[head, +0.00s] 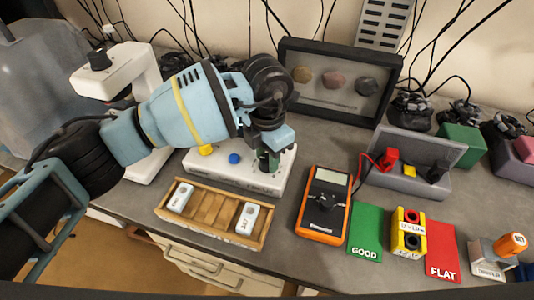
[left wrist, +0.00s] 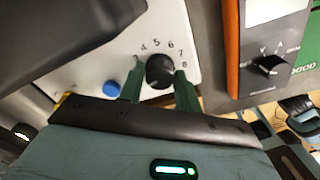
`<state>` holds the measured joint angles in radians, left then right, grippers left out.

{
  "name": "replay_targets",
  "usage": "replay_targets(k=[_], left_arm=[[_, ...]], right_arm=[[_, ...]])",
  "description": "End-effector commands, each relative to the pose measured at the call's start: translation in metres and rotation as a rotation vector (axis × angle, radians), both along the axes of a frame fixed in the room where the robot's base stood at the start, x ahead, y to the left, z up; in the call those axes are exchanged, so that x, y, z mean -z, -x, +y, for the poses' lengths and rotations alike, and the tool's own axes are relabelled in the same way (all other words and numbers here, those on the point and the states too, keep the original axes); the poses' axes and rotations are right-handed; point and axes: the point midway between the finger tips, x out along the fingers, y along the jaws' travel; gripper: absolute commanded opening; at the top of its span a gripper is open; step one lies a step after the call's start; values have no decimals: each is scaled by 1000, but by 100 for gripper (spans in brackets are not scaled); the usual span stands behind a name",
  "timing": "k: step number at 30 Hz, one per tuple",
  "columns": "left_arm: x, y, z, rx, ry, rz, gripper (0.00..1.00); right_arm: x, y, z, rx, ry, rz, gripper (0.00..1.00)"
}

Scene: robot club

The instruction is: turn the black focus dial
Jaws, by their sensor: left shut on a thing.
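The black focus dial (left wrist: 159,69) shows in the left wrist view on a white panel, with printed numbers 4 to 8 around it. My left gripper (left wrist: 160,80) has its two green fingers on either side of the dial and is shut on it. In the head view my left gripper (head: 268,160) points down at the right part of the white control box (head: 215,168). There the gripper and wrist hide most of the dial. My right gripper is not in view.
A blue button (left wrist: 112,91) and a yellow button (head: 206,149) sit left of the dial. An orange multimeter (head: 323,205) stands to the right. A wooden tray (head: 212,213) with two white blocks lies in front. A framed display (head: 338,80) stands behind.

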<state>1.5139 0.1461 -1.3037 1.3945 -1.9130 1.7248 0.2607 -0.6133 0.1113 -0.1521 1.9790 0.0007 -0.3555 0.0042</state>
Motion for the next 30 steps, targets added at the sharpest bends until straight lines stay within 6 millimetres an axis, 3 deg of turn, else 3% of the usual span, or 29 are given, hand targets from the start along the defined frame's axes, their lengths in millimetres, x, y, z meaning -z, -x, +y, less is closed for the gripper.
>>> replay_targets(k=[18,30], left_arm=[[2,0,0,583,-1,1,11],[1,0,0,863,1,0,11]], right_arm=[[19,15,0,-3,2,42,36],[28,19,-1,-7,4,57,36]])
